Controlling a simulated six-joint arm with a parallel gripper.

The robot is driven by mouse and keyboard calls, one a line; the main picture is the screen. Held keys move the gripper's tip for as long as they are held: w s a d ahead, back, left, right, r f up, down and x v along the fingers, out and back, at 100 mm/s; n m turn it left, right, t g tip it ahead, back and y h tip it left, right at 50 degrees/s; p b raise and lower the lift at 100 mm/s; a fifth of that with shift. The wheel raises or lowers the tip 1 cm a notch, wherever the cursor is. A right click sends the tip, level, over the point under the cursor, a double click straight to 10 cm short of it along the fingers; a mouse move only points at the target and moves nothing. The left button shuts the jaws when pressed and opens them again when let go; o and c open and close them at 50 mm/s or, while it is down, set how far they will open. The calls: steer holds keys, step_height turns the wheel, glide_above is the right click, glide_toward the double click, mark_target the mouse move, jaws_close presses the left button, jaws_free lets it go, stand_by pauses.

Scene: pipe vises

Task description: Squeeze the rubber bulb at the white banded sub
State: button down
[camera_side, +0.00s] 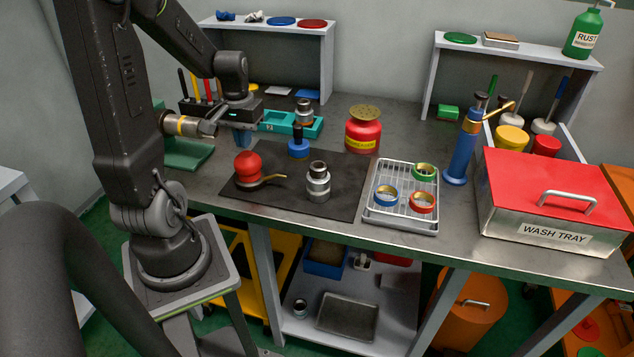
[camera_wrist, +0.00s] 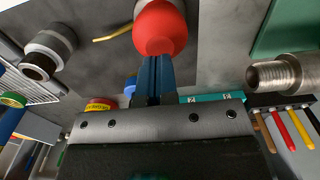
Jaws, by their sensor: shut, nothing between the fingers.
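The red rubber bulb (camera_side: 248,167), with a thin brass spout, sits upright on the dark mat (camera_side: 345,177). The bulb also shows at the top of the wrist view (camera_wrist: 160,28). My gripper (camera_side: 242,142) points down just above the bulb, its blue fingers closed together and empty. In the wrist view the fingertips (camera_wrist: 154,62) lie at the bulb's edge; I cannot tell whether they touch it. A metal sub with a pale band (camera_side: 318,182) stands on the mat right of the bulb and also shows at upper left in the wrist view (camera_wrist: 50,48).
A horizontal pipe end (camera_side: 188,126) juts in left of my gripper. A wire tray with rings (camera_side: 401,222), a red jar (camera_side: 363,132) and the wash tray (camera_side: 545,210) lie right.

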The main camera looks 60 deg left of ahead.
mark_target(246, 154)
steer(key=shift+f, duration=0.15)
steer(key=shift+f, duration=1.55)
steer(key=shift+r, duration=1.75)
steer(key=shift+r, duration=0.1)
